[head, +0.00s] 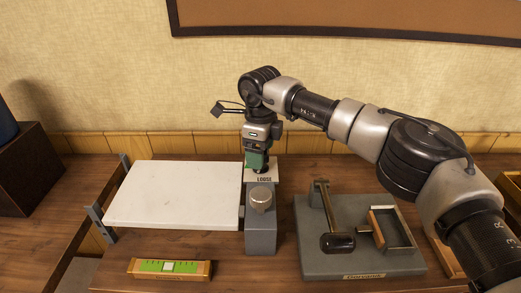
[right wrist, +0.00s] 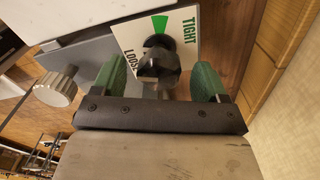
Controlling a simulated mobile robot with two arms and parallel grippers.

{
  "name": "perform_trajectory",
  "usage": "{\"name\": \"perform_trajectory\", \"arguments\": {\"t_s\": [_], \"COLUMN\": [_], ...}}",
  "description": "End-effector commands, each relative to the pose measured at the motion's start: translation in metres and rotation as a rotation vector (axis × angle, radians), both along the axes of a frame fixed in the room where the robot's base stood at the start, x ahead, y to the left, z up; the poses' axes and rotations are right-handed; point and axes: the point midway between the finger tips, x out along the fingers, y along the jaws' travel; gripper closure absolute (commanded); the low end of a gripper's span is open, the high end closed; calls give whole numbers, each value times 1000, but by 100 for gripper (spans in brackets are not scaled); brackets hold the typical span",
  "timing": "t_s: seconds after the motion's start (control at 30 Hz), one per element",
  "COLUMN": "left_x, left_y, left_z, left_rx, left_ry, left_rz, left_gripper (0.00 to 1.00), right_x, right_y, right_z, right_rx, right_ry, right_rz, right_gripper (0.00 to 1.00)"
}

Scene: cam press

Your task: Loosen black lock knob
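The black lock knob (right wrist: 158,65) sits on a white plate (right wrist: 193,22) marked LOOSE and TIGHT, with a green wedge near the TIGHT end. My right gripper (right wrist: 158,78) points down at it, with one green finger on each side of the knob. Gaps show between the fingers and the knob, so the gripper is open. In the head view my right gripper (head: 257,162) covers most of the knob, and the LOOSE label (head: 264,179) shows just below it. My left gripper is not in view.
A silver knob (head: 261,199) stands on the grey block in front of the plate. A white board (head: 175,194) lies to the left. A green level-like gauge (head: 168,268) lies at the front. A grey base (head: 355,262) with a lever and a small tray stands on the right.

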Motion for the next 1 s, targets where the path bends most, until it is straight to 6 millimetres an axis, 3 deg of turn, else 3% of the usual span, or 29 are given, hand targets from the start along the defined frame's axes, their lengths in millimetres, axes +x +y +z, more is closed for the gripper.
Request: {"name": "perform_trajectory", "arguments": {"t_s": [0.33, 0.73, 1.0], "left_x": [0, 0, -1], "left_y": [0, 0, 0], "left_z": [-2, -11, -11], "left_rx": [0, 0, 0], "left_ry": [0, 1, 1], "left_rz": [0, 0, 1], "left_gripper": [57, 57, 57], "right_x": [0, 0, 0], "right_y": [0, 0, 0], "right_z": [9, 84, 107], "right_rx": [-1, -1, -1], "right_ry": [-1, -2, 1], "right_rz": [-1, -1, 0], "right_gripper": [26, 26, 26]}}
